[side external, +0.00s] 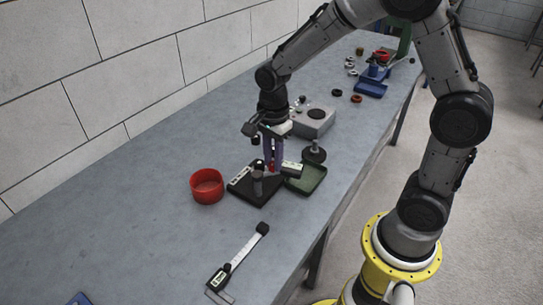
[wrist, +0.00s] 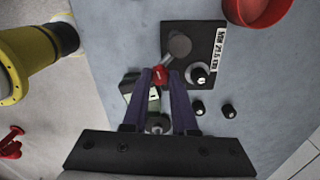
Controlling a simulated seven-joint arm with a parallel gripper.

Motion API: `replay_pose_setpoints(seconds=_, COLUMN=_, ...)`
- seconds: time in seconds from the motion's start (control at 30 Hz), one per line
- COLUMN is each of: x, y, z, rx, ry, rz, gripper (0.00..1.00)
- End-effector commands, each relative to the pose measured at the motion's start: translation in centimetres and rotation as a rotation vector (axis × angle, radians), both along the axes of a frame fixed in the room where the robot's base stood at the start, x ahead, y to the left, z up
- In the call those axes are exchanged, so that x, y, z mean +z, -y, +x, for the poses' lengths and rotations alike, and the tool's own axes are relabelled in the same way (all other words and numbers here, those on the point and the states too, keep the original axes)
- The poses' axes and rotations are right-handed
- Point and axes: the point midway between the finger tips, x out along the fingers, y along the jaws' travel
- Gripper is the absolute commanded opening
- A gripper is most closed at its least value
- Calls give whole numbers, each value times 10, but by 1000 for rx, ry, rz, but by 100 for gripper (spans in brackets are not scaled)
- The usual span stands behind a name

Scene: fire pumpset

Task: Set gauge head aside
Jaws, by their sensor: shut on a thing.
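My gripper (side external: 272,158) points down over the bench, its purple fingers closed on a small red part between the tips; the fingers also show in the wrist view (wrist: 160,76). In the wrist view the gauge head (wrist: 153,95) is partly hidden between the fingers. Beside it is a black base plate (side external: 240,189) with a white label strip and a grey post (wrist: 180,45). I cannot tell whether the head touches the post.
A dark green tray (side external: 308,182) lies right of the plate. A red bowl (side external: 207,188) stands left. A grey box (side external: 312,121) and a dark round-based piece (side external: 314,153) stand behind. A measuring tool (side external: 238,258) lies in front. The bench's left front is mostly clear.

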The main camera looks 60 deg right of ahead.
Motion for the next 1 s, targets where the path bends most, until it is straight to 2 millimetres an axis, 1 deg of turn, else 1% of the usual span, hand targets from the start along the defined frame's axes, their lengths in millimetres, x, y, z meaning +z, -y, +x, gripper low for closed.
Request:
replay_pose_setpoints(seconds=0.3, x=2, y=-2, z=-2, rx=-98, ry=6, rz=-2, gripper=0)
replay_pose_setpoints(seconds=0.77, x=2, y=-3, z=-2, rx=-115, ry=5, rz=0, gripper=0)
replay_pose_setpoints(seconds=0.8, x=2, y=-3, z=-2, rx=-115, ry=5, rz=0, gripper=28)
replay_pose_setpoints(seconds=0.97, x=2, y=-3, z=-3, rx=-114, ry=3, rz=1, gripper=56)
replay_pose_setpoints(seconds=1.0, x=1, y=-3, z=-3, rx=-114, ry=3, rz=1, gripper=56)
